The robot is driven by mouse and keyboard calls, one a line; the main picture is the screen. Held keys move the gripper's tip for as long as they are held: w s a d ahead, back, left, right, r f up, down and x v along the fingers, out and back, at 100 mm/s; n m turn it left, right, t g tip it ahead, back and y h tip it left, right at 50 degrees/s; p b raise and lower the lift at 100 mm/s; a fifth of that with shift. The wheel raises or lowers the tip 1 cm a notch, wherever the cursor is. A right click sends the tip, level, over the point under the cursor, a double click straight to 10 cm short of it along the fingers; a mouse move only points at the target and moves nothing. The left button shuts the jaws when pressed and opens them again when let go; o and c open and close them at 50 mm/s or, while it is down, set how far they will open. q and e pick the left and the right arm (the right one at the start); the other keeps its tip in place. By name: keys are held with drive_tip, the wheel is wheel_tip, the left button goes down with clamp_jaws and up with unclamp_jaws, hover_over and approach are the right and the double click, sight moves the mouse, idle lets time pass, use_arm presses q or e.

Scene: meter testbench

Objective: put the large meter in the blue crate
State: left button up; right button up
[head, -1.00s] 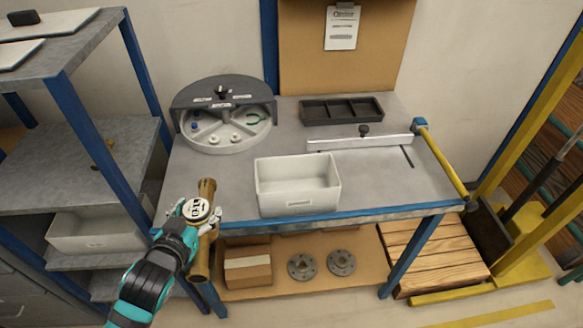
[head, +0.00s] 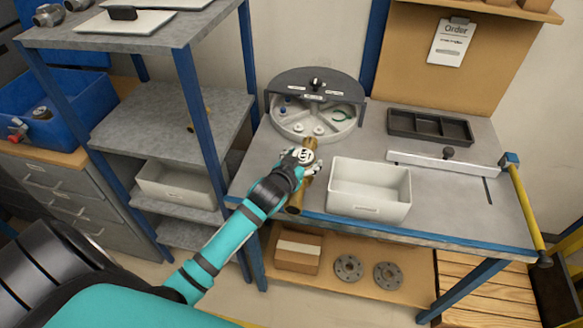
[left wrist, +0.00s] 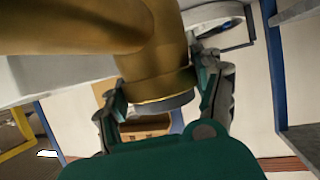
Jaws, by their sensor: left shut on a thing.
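The large meter (head: 296,201) is a brass body with a round white-faced dial on top. My left gripper (head: 301,165) is shut on it and holds it at the front left edge of the workbench. In the left wrist view the brass meter (left wrist: 155,60) fills the top, with the fingers of the left gripper (left wrist: 165,100) on either side of its lower round part. The blue crate (head: 75,112) stands at the far left on a wooden-topped drawer cabinet. It holds a few parts. My right gripper is not in view.
A white bin (head: 369,208), a round sorting tray (head: 345,125) and a black divided tray (head: 430,127) stand on the workbench (head: 460,200). A grey shelf rack (head: 150,125) with blue posts stands between the bench and the crate.

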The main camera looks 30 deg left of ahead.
use_arm(q)
drive_tip(key=shift+w+r, duration=0.2)
drive_tip(key=shift+w, duration=0.6)
drive_tip(key=shift+f, duration=0.25)
drive_tip(key=shift+s+f+p, duration=0.1)
drive_tip(key=shift+f+p, duration=0.35)
drive_tip(key=shift+f, duration=1)
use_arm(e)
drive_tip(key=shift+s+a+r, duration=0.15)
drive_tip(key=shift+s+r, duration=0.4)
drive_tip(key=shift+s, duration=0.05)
use_arm(q)
drive_tip(key=shift+f, duration=0.15)
drive_tip(key=o, duration=1.4)
drive_tip(key=shift+s+f, duration=0.1)
drive_tip(key=shift+f, duration=0.2)
drive_tip(key=o, duration=0.4)
drive_tip(key=shift+c, duration=0.2)
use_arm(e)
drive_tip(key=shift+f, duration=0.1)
use_arm(q)
drive_tip(key=shift+r, duration=0.1)
